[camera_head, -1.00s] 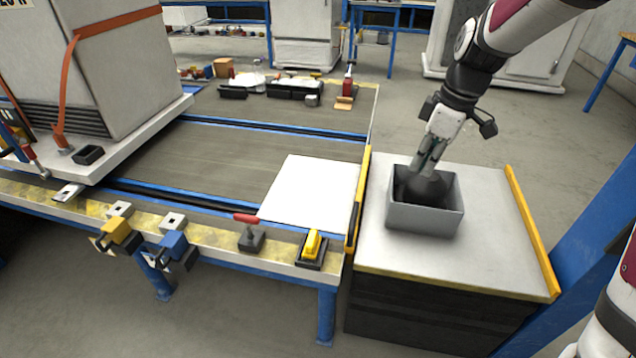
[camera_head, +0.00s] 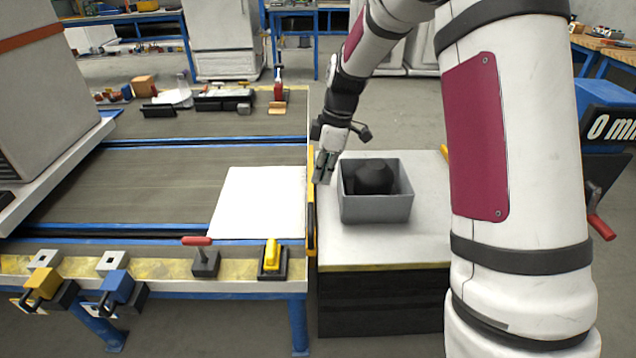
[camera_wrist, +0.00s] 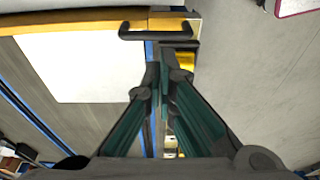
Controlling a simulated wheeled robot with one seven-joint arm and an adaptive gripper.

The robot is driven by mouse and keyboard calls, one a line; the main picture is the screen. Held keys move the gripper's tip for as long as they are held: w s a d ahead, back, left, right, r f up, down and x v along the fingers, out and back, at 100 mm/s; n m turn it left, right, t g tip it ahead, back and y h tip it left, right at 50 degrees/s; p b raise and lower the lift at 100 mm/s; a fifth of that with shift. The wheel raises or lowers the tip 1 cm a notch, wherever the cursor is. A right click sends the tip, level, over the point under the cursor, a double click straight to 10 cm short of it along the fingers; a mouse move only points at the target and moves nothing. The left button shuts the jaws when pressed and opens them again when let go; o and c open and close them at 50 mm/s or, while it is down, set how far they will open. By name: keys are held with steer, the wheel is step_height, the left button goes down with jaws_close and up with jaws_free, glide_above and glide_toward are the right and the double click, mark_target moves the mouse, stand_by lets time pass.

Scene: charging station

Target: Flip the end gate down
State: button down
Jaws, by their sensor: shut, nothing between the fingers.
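The end gate (camera_head: 311,240) is a narrow yellow and black piece along the right end of the conveyor table, seen nearly edge-on and seemingly upright. In the wrist view a yellow bar (camera_wrist: 85,22) with a black handle (camera_wrist: 155,34) crosses the top. My gripper (camera_head: 325,172) is over the gap between the table end and the side stand, close above the gate. In the wrist view its fingertips (camera_wrist: 161,68) are together and empty, below the handle in the picture. I cannot tell whether they touch the gate.
A grey bin (camera_head: 375,208) holding a dark rounded object (camera_head: 373,177) sits on the side stand (camera_head: 345,245). A white sheet (camera_head: 258,203) lies on the conveyor. A red-handled clamp (camera_head: 205,258) and a yellow switch (camera_head: 271,256) are on the front rail.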

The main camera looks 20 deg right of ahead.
mark_target(311, 218)
steer(key=f, duration=0.4)
steer(key=a+f+b, duration=0.1)
steer(key=f, duration=0.3)
steer(key=a+f+b, duration=0.1)
steer(key=f, duration=0.3)
steer(key=shift+w+a, duration=0.1)
steer(key=shift+w, duration=0.2)
steer(key=shift+b, duration=0.3)
step_height(311, 218, down, 9)
steer(key=b, duration=0.5)
steer(key=shift+r, duration=0.15)
steer(key=shift+s, duration=0.1)
steer(key=shift+r, duration=0.2)
step_height(311, 218, up, 14)
steer(key=d+p, duration=0.2)
steer(key=p, duration=0.3)
steer(key=shift+s+d+f, duration=0.25)
steer(key=shift+d, duration=0.05)
steer(key=shift+r, duration=0.1)
